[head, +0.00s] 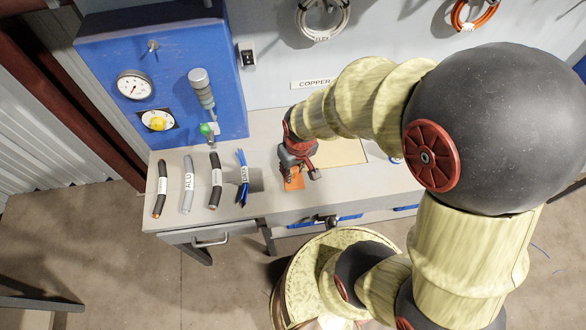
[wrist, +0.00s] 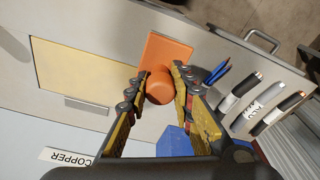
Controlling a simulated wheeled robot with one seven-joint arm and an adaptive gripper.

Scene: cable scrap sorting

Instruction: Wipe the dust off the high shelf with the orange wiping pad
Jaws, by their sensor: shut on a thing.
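The orange wiping pad (head: 294,183) is a flat square with a round knob on top. It is at the bench, left of the tan panel; I cannot tell whether it rests on the bench top or is just above it. My gripper (head: 301,172) is over the pad. In the wrist view, the two fingers of my gripper (wrist: 160,90) are closed on both sides of the knob of the pad (wrist: 168,52). I cannot make out a high shelf or dust in either view.
On the grey bench (head: 268,215) lie several cable pieces, including blue wires (head: 243,178) and an ALU-labelled cable (head: 188,182). A blue cabinet (head: 120,85) with gauge stands behind them. A tan panel (head: 345,152) lies right of my gripper. Cable coils (head: 322,18) hang on the wall.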

